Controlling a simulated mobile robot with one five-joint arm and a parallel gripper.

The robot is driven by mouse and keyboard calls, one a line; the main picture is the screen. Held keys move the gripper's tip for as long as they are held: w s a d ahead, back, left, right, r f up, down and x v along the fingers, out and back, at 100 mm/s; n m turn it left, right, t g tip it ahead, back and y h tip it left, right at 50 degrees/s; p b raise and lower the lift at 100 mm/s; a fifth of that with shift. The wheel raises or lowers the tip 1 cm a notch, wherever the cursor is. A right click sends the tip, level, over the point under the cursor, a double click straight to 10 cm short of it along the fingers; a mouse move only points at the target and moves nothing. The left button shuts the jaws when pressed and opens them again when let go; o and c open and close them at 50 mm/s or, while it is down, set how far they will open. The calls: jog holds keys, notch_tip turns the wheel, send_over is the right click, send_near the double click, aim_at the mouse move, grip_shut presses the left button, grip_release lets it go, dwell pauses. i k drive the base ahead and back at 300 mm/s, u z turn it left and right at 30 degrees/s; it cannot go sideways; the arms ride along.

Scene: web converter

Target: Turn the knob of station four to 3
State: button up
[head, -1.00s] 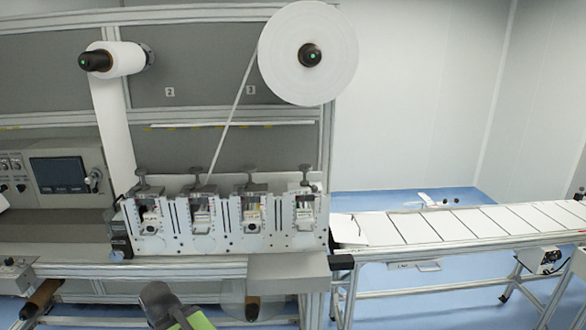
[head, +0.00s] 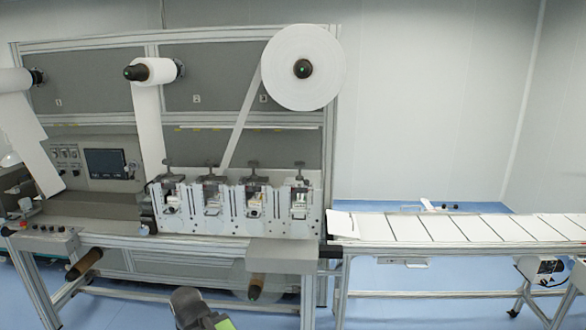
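A row of slotted white station blocks (head: 235,212) stands on the machine's front bench, each with a dark grey knob on top. The rightmost knob (head: 299,166) tops the block (head: 299,205) at the right end, probably station four. No station number or knob scale is legible, so I cannot read its setting. A dark grey and green part, probably of my own arm, shows at the bottom edge, well below and left of the rightmost knob and apart from the blocks. My gripper's fingertips cannot be made out.
A large white roll (head: 285,50) hangs above the stations, its strip running down to them. A control panel (head: 88,160) with a dark screen is at left. A conveyor (head: 480,228) extends right.

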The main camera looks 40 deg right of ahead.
aim_at(299, 164)
jog(key=z, duration=0.15)
jog(key=i, duration=0.9)
jog(key=u, duration=0.05)
